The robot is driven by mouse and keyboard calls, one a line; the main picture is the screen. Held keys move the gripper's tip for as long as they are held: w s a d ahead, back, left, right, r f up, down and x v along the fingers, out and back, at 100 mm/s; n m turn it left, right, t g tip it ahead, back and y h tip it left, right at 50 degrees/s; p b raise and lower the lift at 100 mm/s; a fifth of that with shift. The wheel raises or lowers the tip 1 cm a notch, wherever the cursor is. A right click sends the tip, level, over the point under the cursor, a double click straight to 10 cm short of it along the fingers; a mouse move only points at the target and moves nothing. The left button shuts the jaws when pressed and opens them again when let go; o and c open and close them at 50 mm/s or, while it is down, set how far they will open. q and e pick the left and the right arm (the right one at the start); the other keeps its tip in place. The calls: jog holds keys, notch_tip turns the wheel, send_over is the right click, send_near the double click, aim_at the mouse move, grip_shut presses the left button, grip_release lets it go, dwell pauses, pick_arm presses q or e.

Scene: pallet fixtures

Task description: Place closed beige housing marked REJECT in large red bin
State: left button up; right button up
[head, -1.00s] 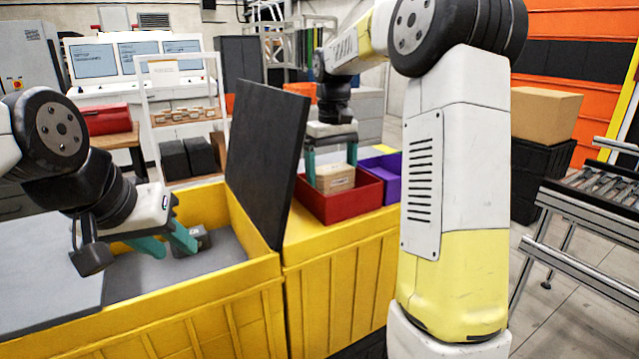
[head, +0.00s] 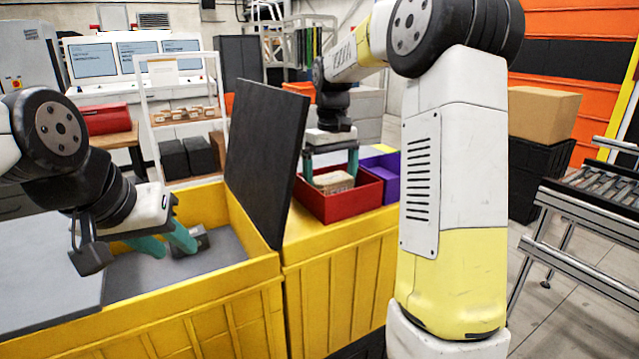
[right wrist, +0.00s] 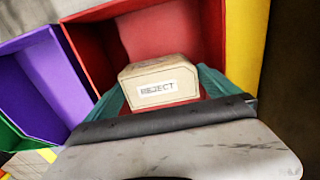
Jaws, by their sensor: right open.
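The beige housing (head: 334,182) is inside the red bin (head: 345,207). In the right wrist view the closed housing (right wrist: 160,82) shows a white label reading REJECT, with the red bin's walls (right wrist: 185,32) around it. My right gripper (head: 331,167) is open, its teal fingers reaching down into the bin on either side of the housing. Whether the housing rests flat on the bin floor is hidden. My left gripper (head: 166,243) is open over the yellow crate (head: 185,308), its fingers close to a small grey part (head: 204,239).
A purple bin (head: 388,178) stands directly beside the red bin. A dark upright panel (head: 262,160) rises between the yellow crate and the red bin. A roller conveyor (head: 595,190) and a cardboard box (head: 543,112) are at the right.

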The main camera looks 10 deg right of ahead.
aim_at(331, 178)
notch_tip(331, 178, up, 12)
jog(key=shift+f, duration=0.25)
dwell(0.5)
